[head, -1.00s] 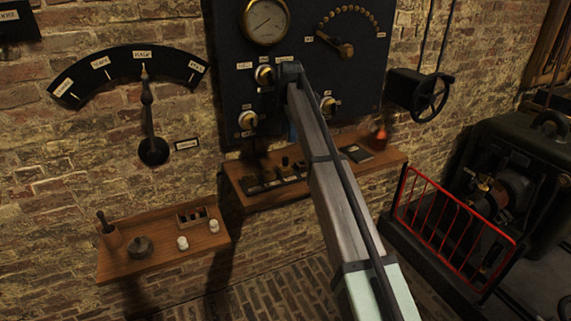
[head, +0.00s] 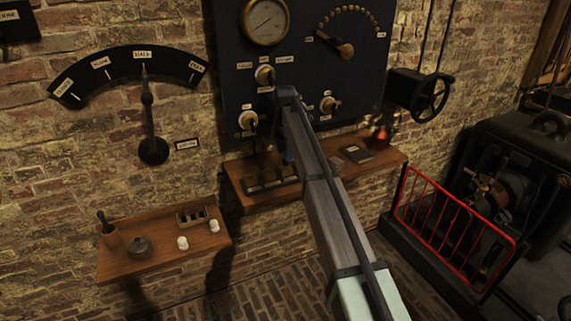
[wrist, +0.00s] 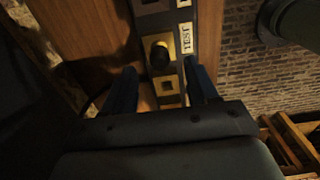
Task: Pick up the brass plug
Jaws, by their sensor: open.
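A dark, round-topped plug (wrist: 159,54) stands on a brass plate in the wrist view, on a dark strip with a white label beside it. I take this for the brass plug; its top looks black and its lower part is hidden. My gripper (wrist: 162,82) is open, with one blue finger on each side of the plug's line. The plug shows just beyond the fingertips, and I cannot tell whether they touch anything. In the head view the strip (head: 268,184) lies on the right shelf, and my gripper is mostly hidden behind my arm.
The right shelf (head: 238,167) also holds a dark book (head: 357,154) and a red-orange flask (head: 381,136). A dark panel (head: 350,75) with a gauge and knobs rises behind it. A lower left shelf (head: 118,269) holds small items. A red railing (head: 455,215) stands right.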

